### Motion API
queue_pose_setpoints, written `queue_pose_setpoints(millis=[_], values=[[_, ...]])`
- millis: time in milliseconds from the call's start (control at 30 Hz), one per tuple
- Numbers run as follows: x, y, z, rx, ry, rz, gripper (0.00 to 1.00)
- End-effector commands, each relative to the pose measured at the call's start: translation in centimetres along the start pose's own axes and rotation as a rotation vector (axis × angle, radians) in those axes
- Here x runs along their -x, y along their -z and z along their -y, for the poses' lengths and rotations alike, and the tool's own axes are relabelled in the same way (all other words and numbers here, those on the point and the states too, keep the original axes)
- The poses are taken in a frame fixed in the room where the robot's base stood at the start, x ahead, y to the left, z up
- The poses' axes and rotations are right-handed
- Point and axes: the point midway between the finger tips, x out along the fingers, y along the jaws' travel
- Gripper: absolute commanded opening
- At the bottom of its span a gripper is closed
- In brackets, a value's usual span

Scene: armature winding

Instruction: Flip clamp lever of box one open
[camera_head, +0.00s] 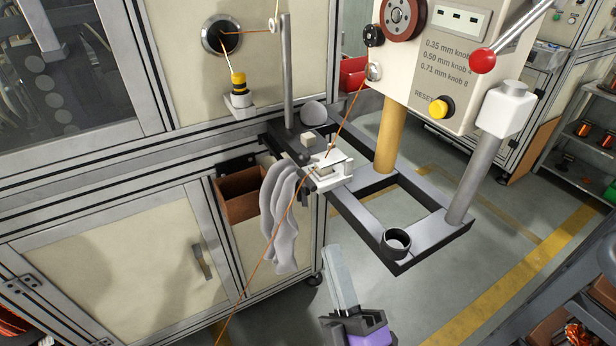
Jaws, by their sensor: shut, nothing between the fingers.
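A light grey control box (430,60) with printed wire sizes, a red dial and a yellow reset button stands at upper right. A lever with a red ball end (482,60) slants beside it. A small white clamp-like fixture (328,173) sits on the dark frame below, with an orange wire running past it. No label shows which part is box one, and I cannot tell the clamp lever's position. My gripper (337,264), grey with a purple and dark body, is at bottom centre. It is shut and empty, below and apart from the fixture.
Grey gloves (282,215) hang beside a brown open bin (238,195). A black cup-like ring (396,242) sits at the dark frame's near corner. A steel post (287,75) and yellow column (391,135) rise from the frame. Open floor lies right of my gripper.

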Motion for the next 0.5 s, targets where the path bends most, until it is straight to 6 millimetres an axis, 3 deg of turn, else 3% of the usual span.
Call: queue_pose_setpoints(millis=[300, 500], values=[[-0.3, 0.0, 0.0, -0.002, 0.0, 0.0, 0.0], [-2.7, 0.2, -0.2, -0.003, -0.002, -0.002, 0.0]])
